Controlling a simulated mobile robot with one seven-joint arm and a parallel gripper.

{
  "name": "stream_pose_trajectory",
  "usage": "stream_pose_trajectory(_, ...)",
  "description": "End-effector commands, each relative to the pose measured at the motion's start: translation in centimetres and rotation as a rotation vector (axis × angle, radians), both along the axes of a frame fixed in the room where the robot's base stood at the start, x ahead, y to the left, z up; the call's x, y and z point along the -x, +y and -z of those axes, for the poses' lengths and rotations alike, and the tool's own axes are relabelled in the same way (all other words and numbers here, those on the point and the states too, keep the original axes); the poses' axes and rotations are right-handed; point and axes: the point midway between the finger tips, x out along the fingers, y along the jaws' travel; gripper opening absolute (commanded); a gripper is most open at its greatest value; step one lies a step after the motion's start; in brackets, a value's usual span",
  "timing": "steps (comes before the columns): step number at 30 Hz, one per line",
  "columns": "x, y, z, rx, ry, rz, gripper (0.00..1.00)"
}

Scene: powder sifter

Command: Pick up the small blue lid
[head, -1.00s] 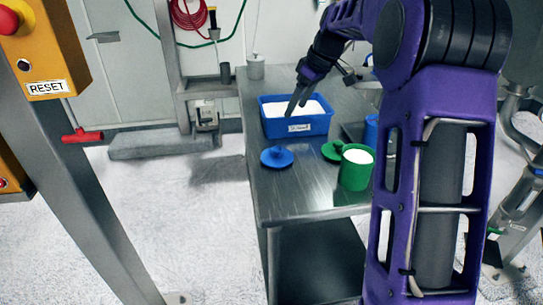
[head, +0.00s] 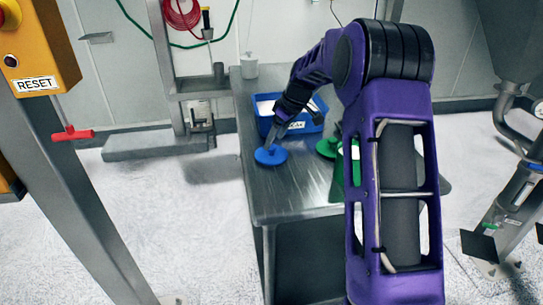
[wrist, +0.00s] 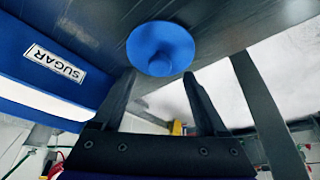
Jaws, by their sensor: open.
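The small blue lid (head: 270,155) lies on the metal table (head: 290,196) near its left edge, in front of the blue tub. In the wrist view the lid (wrist: 160,47) shows as a round disc with a knob, just beyond the fingertips and centred between them. My gripper (head: 270,145) is at the lid from above in the head view. In the wrist view my gripper (wrist: 158,78) has its two dark fingers spread apart with nothing between them. Whether a finger touches the lid I cannot tell.
A blue tub (head: 265,106) of white powder, labelled SUGAR in the wrist view (wrist: 45,70), stands just behind the lid. A green lid (head: 327,148) and a green container (head: 337,185), partly hidden by my arm, are to the right. A grey canister (head: 249,66) stands at the back.

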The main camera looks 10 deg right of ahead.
Motion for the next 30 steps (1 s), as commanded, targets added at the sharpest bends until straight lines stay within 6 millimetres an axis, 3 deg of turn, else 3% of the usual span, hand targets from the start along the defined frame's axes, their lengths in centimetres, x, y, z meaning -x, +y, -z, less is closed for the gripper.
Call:
stream_pose_trajectory(5, -0.7, 0.6, 2.6, 0.000, 0.000, -0.001, 0.76)
stream_pose_trajectory(12, -0.8, 0.7, 2.8, 0.000, 0.000, -0.001, 0.76)
stream_pose_trajectory(25, -0.8, 0.7, 2.8, 0.000, 0.000, -0.001, 0.00)
stream_pose_trajectory(30, -0.8, 0.7, 2.7, 0.000, 0.000, -0.001, 0.00)
